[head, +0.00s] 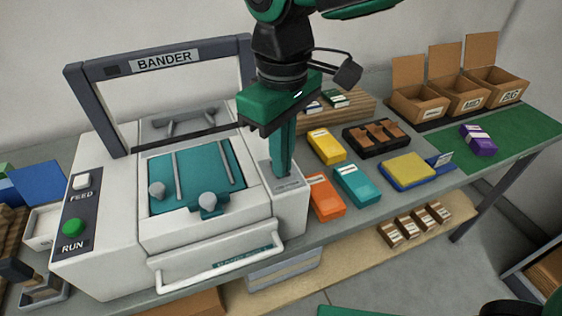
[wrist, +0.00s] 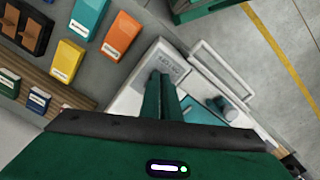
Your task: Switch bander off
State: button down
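The bander (head: 165,58) is a white machine with a dark arch and a teal bed, standing on the left of the bench. Its right side has a raised block with a small grey panel (head: 287,183). In the wrist view the panel (wrist: 170,62) carries lettering too small to read surely. My gripper (head: 284,172) points straight down, with its fingertips at or just above this panel. In the wrist view its two green fingers (wrist: 158,80) lie together, with nothing seen between them. Any switch under the fingertips is hidden, and I cannot tell whether they touch it.
A FEED button (head: 82,181) and a green RUN button (head: 73,227) are on the bander's left front. Orange (head: 325,197), teal (head: 357,185) and yellow (head: 326,145) packs lie close to the right of my gripper. Open cardboard boxes (head: 419,105) stand at the back right.

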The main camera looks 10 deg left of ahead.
jog(key=shift+w+r, duration=0.1)
jog(key=shift+w, duration=0.15)
jog(key=shift+s+r, duration=0.15)
jog(key=shift+r, duration=2.65)
jog(key=w+d+f+m, duration=0.2)
jog(key=d+m, duration=0.1)
jog(key=d, duration=0.6)
jog(key=w+d+f+m, duration=0.2)
jog(key=w+d+m, duration=0.1)
jog(key=d, duration=0.6)
jog(key=w+d+f+m, duration=0.1)
jog(key=w+d+m, duration=0.15)
jog(key=d, duration=0.65)
jog(key=s+d+f+m, duration=0.4)
jog(key=s+d, duration=0.3)
jog(key=d, duration=0.3)
jog(key=s+d+f+m, duration=0.4)
jog(key=s+d+m, duration=0.2)
jog(key=d, duration=0.4)
jog(key=shift+s+f, duration=0.25)
jog(key=shift+s, duration=0.15)
